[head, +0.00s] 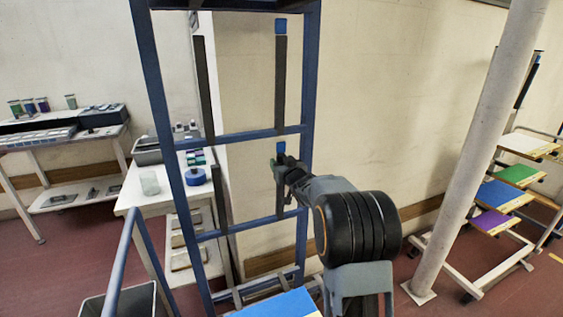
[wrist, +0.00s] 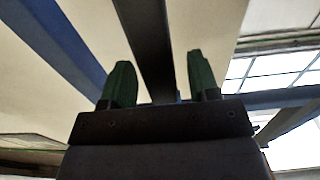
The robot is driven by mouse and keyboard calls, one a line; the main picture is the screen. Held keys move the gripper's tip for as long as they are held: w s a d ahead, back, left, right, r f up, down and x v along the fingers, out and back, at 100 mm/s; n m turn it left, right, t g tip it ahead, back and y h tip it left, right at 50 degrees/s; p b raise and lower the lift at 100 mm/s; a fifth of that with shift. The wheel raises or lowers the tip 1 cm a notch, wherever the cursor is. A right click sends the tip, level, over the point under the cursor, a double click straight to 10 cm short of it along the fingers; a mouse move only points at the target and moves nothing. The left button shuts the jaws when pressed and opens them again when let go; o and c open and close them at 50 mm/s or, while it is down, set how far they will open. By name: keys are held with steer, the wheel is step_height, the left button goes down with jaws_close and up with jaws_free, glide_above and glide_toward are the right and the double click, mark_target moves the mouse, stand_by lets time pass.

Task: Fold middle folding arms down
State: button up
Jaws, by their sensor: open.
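The blue rack (head: 157,100) stands ahead with dark folding arms in pairs. The middle pair is upright: the left middle arm (head: 221,198) and the right middle arm (head: 280,195), which has a blue end (head: 281,148). My gripper (head: 281,165) is open at the upper part of the right middle arm, just below that blue end, and partly hides the arm. In the wrist view, a dark bar (wrist: 147,40) runs between the two green fingertips of my gripper (wrist: 162,80). I cannot tell whether they touch it.
An upper pair of arms is also upright, the left (head: 205,90) and the right (head: 280,85). A blue panel (head: 280,306) lies low in front. A white table (head: 135,185) stands left, a pale pillar (head: 480,150) right, and a rack with coloured panels (head: 500,195) beyond it.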

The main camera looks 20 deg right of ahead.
steer(key=shift+w, duration=0.5)
steer(key=shift+c, duration=0.3)
jaws_close()
